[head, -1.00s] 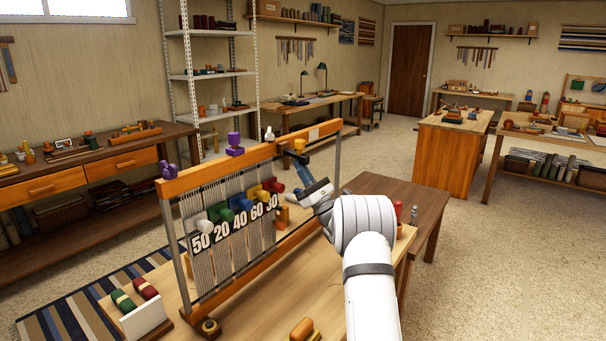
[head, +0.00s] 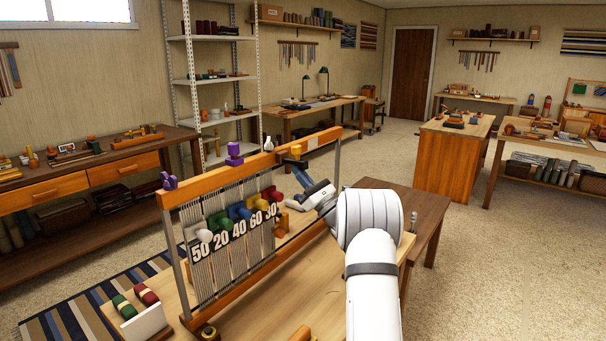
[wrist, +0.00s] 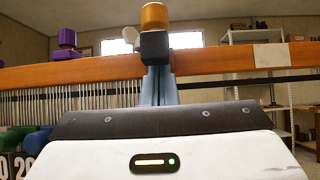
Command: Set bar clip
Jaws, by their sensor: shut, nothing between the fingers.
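The loom's orange top bar (head: 215,175) runs across the middle of the head view. A purple clip (head: 234,153) sits on it, and a white piece (head: 268,144) stands to its right. Another purple piece (head: 168,181) is at the bar's left end. My gripper (head: 297,163) is at the bar's right part, shut and empty. An amber cylinder (head: 296,150) shows just above its dark tip; it also shows in the wrist view (wrist: 155,16). I cannot tell whether they touch. The wrist view also shows the bar (wrist: 100,70) behind my gripper (wrist: 155,45).
Coloured pieces and number labels (head: 232,230) hang before the warp threads. A white holder (head: 146,322) with green and red rolls stands at the loom's lower left. A light patch (head: 313,142) marks the bar right of my gripper. A brown table (head: 385,195) stands behind my arm.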

